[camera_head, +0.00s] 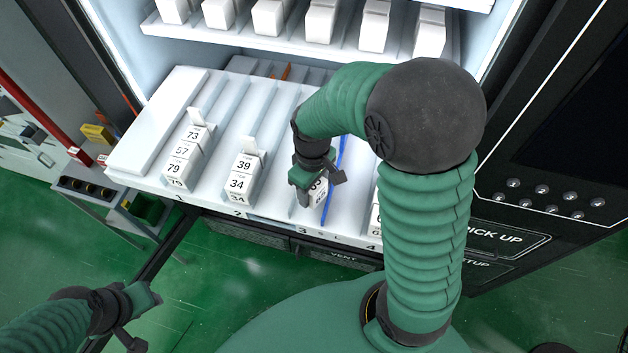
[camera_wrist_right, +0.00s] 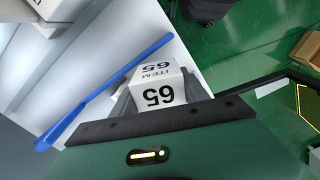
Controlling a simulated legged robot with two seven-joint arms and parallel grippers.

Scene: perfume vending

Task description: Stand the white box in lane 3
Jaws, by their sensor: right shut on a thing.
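The white box (camera_head: 318,192) marked 65 is at the front of lane 3, with my right gripper (camera_head: 308,180) shut on it. In the right wrist view the box (camera_wrist_right: 158,88) shows its "ITEM 65" label, close in front of the gripper's dark edge. The box looks roughly upright at the lane's front; whether its base touches the lane floor is hidden. The lane 3 mark (camera_head: 303,230) is on the shelf (camera_head: 260,222) front below it. My left gripper (camera_head: 145,300) is low at the left, away from the shelf, and its jaws are unclear.
Boxes stand in lane 1 (camera_head: 182,160) and lane 2 (camera_head: 242,180); a box in lane 4 (camera_head: 376,215) is partly hidden by my right arm. A blue strip (camera_wrist_right: 100,92) runs beside the held box. An upper shelf (camera_head: 250,42) holds more white boxes.

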